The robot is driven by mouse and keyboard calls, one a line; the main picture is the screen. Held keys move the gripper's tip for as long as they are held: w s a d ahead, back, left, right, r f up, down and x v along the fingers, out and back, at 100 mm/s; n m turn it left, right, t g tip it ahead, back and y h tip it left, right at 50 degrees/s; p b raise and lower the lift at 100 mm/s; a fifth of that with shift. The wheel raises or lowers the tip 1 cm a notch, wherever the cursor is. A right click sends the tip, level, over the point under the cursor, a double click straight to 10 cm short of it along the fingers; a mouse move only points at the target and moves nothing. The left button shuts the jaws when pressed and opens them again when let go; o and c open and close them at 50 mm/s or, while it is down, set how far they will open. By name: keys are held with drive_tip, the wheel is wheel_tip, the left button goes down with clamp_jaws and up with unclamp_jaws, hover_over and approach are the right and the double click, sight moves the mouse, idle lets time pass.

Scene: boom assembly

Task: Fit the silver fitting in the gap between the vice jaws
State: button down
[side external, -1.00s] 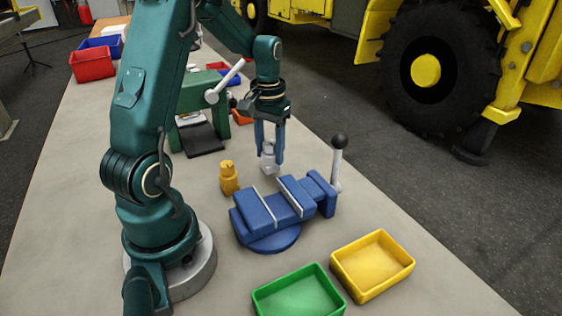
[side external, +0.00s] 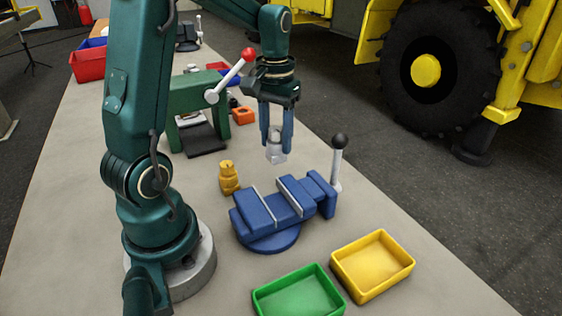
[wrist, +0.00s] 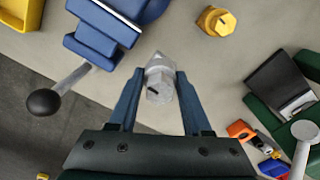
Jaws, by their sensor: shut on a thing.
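My gripper (side external: 277,143) is shut on the silver fitting (side external: 276,156), which hangs below the fingertips above the table, behind the vice. In the wrist view the silver fitting (wrist: 160,82) shows between the two blue fingers. The blue vice (side external: 262,215) stands on the table with a gap between its pale-edged jaws. The gap looks empty in the side view.
A brass-coloured fitting (side external: 229,178) stands left of the vice; it also shows in the wrist view (wrist: 216,21). The vice's handle with a black knob (side external: 339,141) rises at its right. A green press (side external: 196,120) stands behind. Yellow (side external: 345,281) and green (side external: 266,302) bins sit in front.

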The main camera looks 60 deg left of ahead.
drive_tip(key=s+d+r, duration=0.5)
drive_tip(key=d+r, duration=0.1)
drive_tip(key=d, duration=0.4)
drive_tip(key=shift+a+f, duration=0.15)
drive_tip(key=shift+f, duration=2.4)
drive_tip(key=shift+f, duration=0.9)
drive_tip(key=shift+f, duration=0.7)
drive_tip(key=shift+f, duration=0.1)
drive_tip(key=shift+c, duration=1.3)
unclamp_jaws()
